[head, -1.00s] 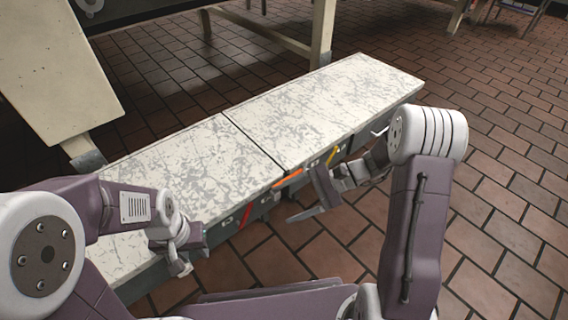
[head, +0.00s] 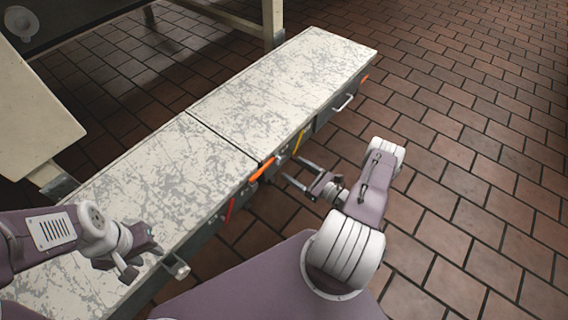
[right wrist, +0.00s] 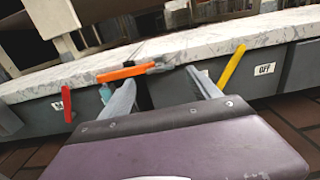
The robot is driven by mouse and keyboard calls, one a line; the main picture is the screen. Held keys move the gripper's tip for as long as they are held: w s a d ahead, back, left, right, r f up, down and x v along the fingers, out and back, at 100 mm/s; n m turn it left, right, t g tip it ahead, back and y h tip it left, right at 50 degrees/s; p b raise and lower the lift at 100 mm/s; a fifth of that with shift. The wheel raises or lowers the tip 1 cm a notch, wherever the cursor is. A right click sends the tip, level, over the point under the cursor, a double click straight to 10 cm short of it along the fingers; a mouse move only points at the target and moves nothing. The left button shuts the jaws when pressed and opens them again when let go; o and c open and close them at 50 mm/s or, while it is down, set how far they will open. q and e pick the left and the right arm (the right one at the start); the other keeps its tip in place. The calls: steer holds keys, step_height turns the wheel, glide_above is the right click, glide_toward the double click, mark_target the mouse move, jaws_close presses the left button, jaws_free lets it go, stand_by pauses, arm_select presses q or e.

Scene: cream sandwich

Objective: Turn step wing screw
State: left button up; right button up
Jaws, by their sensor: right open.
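No wing screw can be made out for certain. On the side below the white marbled step top (head: 150,195) is an orange lever (head: 263,167). It also shows in the right wrist view (right wrist: 120,73), with a grey end piece. A red lever (right wrist: 66,105) is left of it, a yellow one (right wrist: 231,68) right. My right gripper (head: 291,167) is open and empty, fingers pointing at the step's side between the orange and yellow levers. In the right wrist view, the orange lever crosses beyond its fingertips (right wrist: 160,78). My left gripper (head: 140,258) is over the near-left part of the step; its jaws are unclear.
A label reading OFF (right wrist: 264,69) is on the side panel. A metal handle (head: 344,104) and another orange piece (head: 365,78) are toward the far end. Brick floor (head: 450,150) is clear at the right.

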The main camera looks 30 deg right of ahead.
mark_target(280, 159)
arm_select(q)
step_height(280, 159, down, 3)
steer(key=shift+r+b, duration=0.15)
steer(key=shift+b, duration=0.8)
arm_select(e)
steer(key=x, duration=0.5)
steer(key=shift+w+a, duration=0.1)
steer(key=shift+w, duration=0.1)
steer(key=c, duration=1.4)
arm_select(q)
steer(key=shift+r, duration=0.15)
